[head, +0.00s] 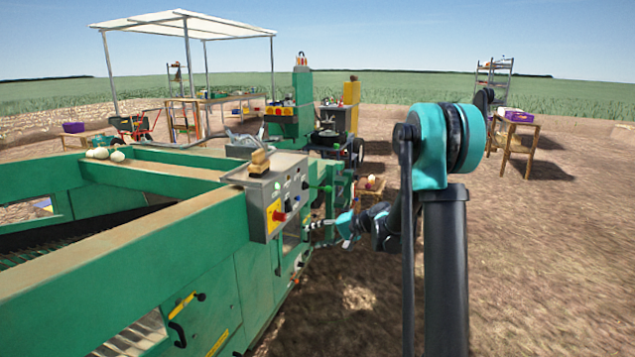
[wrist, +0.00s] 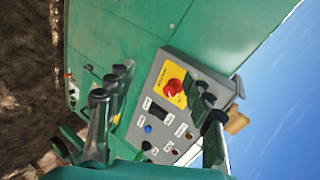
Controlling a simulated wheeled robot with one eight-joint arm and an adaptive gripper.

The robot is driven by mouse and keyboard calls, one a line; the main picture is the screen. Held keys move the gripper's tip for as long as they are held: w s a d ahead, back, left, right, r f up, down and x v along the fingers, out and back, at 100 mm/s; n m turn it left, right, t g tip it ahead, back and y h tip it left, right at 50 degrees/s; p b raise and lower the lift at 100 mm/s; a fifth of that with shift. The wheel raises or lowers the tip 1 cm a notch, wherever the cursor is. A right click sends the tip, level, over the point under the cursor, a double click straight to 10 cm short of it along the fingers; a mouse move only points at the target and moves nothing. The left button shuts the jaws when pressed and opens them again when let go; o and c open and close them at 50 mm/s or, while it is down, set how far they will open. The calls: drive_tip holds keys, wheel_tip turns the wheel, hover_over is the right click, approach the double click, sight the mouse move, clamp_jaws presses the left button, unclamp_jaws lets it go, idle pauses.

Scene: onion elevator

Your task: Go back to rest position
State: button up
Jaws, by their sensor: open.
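My gripper (head: 318,232) is at the end of my teal and black arm, beside the right side of the green machine (head: 222,285). In the wrist view my gripper (wrist: 158,115) has its two fingers spread apart, with nothing between them. Behind the fingers is the machine's grey control panel (wrist: 160,105) with a red knob (wrist: 173,88) on a yellow plate. The same panel shows in the head view (head: 290,186). I cannot tell whether a fingertip touches the machine.
A brush-like wooden item (head: 260,160) lies on top of the panel box. Several pale onions (head: 105,154) rest on the machine's far left beam. A wooden table (head: 515,128) with a purple crate stands at the right. Bare soil (head: 540,270) at the right is clear.

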drive_tip(key=s+d+f+n+h, duration=0.1)
drive_tip(key=s+d+f+h, duration=0.1)
drive_tip(key=s+d, duration=0.4)
drive_tip(key=s+d+f+h, duration=0.3)
drive_tip(key=s+d+h, duration=0.2)
drive_tip(key=s, duration=1.2)
drive_tip(key=s+d+f+n+h, duration=0.1)
drive_tip(key=s+d+h, duration=0.3)
drive_tip(key=s+d, duration=0.4)
drive_tip(key=s+f, duration=0.1)
drive_tip(key=s, duration=0.2)
drive_tip(key=shift+s+f+n+g, duration=0.25)
drive_tip(key=shift+s+n+g, duration=0.05)
drive_tip(key=shift+s, duration=0.05)
